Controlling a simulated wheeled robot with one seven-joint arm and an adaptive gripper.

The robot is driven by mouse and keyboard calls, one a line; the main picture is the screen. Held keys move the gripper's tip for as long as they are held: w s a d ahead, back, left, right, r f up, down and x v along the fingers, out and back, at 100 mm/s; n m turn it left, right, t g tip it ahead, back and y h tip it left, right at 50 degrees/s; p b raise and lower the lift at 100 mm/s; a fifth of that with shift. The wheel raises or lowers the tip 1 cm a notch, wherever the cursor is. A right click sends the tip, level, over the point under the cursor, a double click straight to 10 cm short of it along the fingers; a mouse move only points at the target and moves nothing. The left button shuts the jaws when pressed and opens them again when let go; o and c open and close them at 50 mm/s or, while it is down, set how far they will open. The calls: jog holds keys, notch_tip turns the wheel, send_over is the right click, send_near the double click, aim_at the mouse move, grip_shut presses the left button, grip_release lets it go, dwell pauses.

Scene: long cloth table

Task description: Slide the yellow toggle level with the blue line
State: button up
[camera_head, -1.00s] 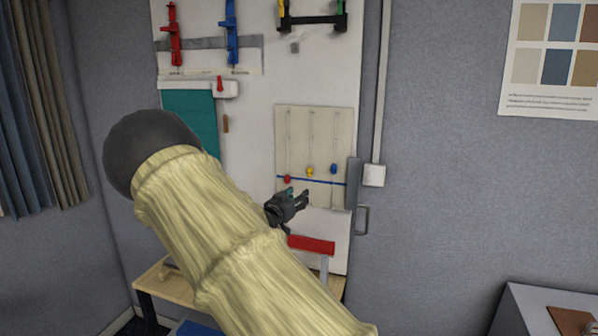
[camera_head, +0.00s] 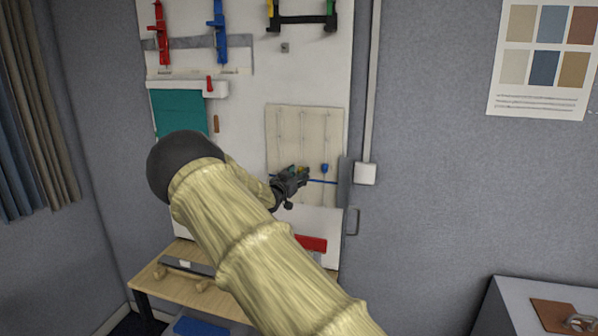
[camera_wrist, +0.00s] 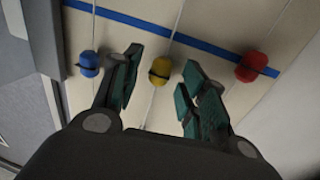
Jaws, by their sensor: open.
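The yellow toggle (camera_wrist: 160,69) sits on its thin vertical cord track on a beige panel (camera_head: 334,130). In the wrist view it stands a little off the blue line (camera_wrist: 148,27), on the near side of it. It shows partly in the head view (camera_head: 303,170), slightly above the line. My gripper (camera_wrist: 162,62) is open, with one teal-padded finger on each side of the yellow toggle; I cannot tell whether either touches it. In the head view my gripper (camera_head: 300,177) is in front of the panel and hides the red toggle.
The red toggle (camera_wrist: 252,67) touches the blue line, right of my fingers in the wrist view. The blue toggle (camera_wrist: 88,63) is off the line to the left. A grey handle plate (camera_head: 344,182) borders the panel's right edge. Clamps (camera_head: 218,35) hang above.

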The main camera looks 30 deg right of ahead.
jog(key=shift+w+d+f, duration=0.15)
jog(key=shift+w+d, duration=0.15)
jog(key=shift+d, duration=0.1)
grip_shut()
